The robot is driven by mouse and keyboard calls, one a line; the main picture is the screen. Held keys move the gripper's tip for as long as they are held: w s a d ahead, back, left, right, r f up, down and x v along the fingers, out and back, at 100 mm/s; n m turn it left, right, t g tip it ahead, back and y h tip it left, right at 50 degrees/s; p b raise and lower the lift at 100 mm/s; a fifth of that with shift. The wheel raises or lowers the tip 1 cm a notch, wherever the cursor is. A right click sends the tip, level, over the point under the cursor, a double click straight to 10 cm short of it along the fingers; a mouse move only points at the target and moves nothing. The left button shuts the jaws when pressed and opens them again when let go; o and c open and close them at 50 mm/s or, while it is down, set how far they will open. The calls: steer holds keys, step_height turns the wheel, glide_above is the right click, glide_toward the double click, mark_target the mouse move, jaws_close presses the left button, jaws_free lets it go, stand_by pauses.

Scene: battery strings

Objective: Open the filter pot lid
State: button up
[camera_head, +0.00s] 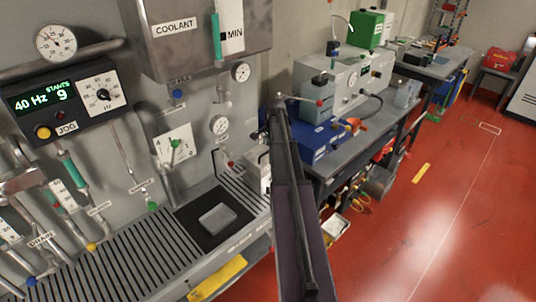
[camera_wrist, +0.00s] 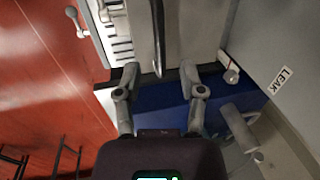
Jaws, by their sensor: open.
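My gripper (camera_wrist: 158,74) is open in the wrist view, its two grey fingers spread apart with nothing held between them. Just beyond the fingertips is a pale grey box-like body (camera_wrist: 190,28) with a dark upright bar (camera_wrist: 158,35) on its near face, whose lower end comes down between the fingertips. I cannot tell for sure whether this is the filter pot or its lid. In the head view a pale box (camera_head: 256,167) stands at the right end of the slotted bench, partly hidden behind my arm. Whether its lid is shut cannot be made out.
A slotted drip tray (camera_head: 140,250) runs along the wall, with a grey block (camera_head: 217,218) on a dark pad. A blue unit (camera_head: 310,138) stands on the bench at right. The red floor (camera_head: 450,220) is mostly clear.

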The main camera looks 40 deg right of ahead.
mark_target(268, 152)
steer(key=shift+w+f+b, duration=0.15)
steer(key=shift+f+b, duration=0.5)
steer(key=shift+f, duration=0.15)
steer(key=shift+w+f+b, duration=0.15)
steer(key=shift+f+b, duration=0.5)
steer(key=shift+f, duration=0.15)
steer(key=shift+c, duration=0.2)
jaws_close()
